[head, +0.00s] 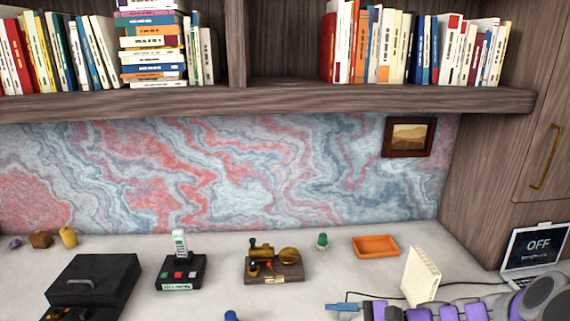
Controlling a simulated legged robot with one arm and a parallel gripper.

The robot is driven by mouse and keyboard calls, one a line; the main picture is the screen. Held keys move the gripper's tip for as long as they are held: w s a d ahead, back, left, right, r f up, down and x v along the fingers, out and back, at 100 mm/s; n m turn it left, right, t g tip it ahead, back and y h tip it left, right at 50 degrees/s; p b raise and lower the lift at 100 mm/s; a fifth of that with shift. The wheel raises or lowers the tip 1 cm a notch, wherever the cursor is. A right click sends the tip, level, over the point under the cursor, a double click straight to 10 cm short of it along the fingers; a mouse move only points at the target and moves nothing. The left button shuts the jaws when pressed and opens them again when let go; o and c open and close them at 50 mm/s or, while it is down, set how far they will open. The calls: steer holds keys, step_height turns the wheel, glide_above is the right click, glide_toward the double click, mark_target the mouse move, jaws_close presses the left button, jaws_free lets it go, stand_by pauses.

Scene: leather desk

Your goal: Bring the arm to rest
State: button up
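My arm (460,309), with grey and purple links, lies low across the bottom right corner and is partly cut off by the lower edge. Its end points left. A small blue-grey tip (342,307) at that end seems to be my gripper, just above the bottom edge. It is too small to tell whether its fingers are open or shut. No object shows clearly in it.
A cream upright box (421,276) with a black cable stands close behind the arm. A laptop (537,247) reading "OFF" is at right. An orange tray (375,246), brass device on wood (274,266), phone (180,246) and black box (92,280) stand leftward. A bookshelf (270,100) overhangs the desk.

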steer(key=s+a+n+g+h, duration=0.3)
steer(key=s+n+h, duration=0.15)
steer(key=s, duration=0.45)
steer(key=s+a+n+g+h, duration=0.3)
steer(key=s+n+g, duration=0.15)
steer(key=s, duration=0.35)
steer(key=s+d+r+n+t+h, duration=0.1)
steer(key=s+d+n+t+h, duration=0.1)
steer(key=s+d+n+h, duration=0.2)
steer(key=s+d+h, duration=0.3)
steer(key=s+d, duration=0.1)
steer(key=s, duration=0.2)
steer(key=shift+d+r+n, duration=0.15)
steer(key=shift+r+n, duration=0.1)
steer(key=shift+n, duration=0.15)
